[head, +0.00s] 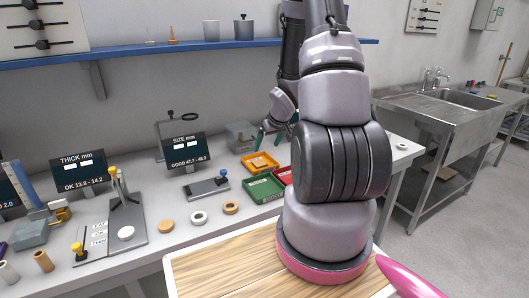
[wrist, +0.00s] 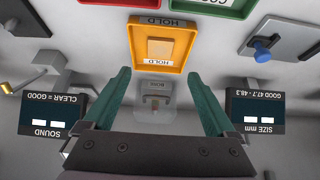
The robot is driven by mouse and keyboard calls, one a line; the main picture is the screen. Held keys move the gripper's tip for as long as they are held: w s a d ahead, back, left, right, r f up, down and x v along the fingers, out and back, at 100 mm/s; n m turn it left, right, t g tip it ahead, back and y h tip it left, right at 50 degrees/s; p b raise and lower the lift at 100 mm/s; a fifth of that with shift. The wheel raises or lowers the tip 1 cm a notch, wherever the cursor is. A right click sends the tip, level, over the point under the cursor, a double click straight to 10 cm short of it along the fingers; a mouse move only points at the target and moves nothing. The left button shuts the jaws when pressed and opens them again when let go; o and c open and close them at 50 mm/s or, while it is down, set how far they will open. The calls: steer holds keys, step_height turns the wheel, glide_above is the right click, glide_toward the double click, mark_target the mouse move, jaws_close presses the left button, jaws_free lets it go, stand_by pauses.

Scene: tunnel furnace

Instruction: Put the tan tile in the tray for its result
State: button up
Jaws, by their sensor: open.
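The tan tile (wrist: 160,48) lies flat inside the orange tray (wrist: 134,46), whose front label reads HOLD. In the head view the orange tray (head: 245,168) sits behind the green tray (head: 252,190), with the red tray (head: 283,178) beside it, partly hidden by my arm. The wrist view, upside down, shows the green tray (wrist: 228,8) and a sliver of the red tray (wrist: 92,2) at its top edge. My gripper (wrist: 155,76) is open, with nothing between its teal fingers. In the head view my gripper (head: 268,140) is just behind the orange tray, partly hidden by my arm.
The SIZE display (head: 184,148) and THICK display (head: 78,172) stand on the bench. A gauge plate with a blue knob (head: 206,187), several rings and a clear bin (head: 240,135) also stand there. The wrist view shows a SOUND display (wrist: 53,113). A blue shelf (head: 150,52) runs above.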

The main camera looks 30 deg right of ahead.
steer(key=s+a+r+m+h, duration=0.1)
steer(key=s+a+r+m, duration=0.15)
steer(key=r, duration=0.85)
steer(key=s+a+r+m+h, duration=0.1)
steer(key=s+a+r, duration=0.15)
steer(key=r, duration=0.85)
steer(key=s+a+r+y, duration=0.2)
steer(key=s+a+r, duration=0.3)
steer(key=s, duration=0.3)
steer(key=s+a+r+m+t+y, duration=0.1)
steer(key=s+a+r+y, duration=0.1)
steer(key=s+a+r, duration=0.3)
steer(key=s+r, duration=0.1)
steer(key=s, duration=0.2)
steer(key=shift+a+r, duration=0.35)
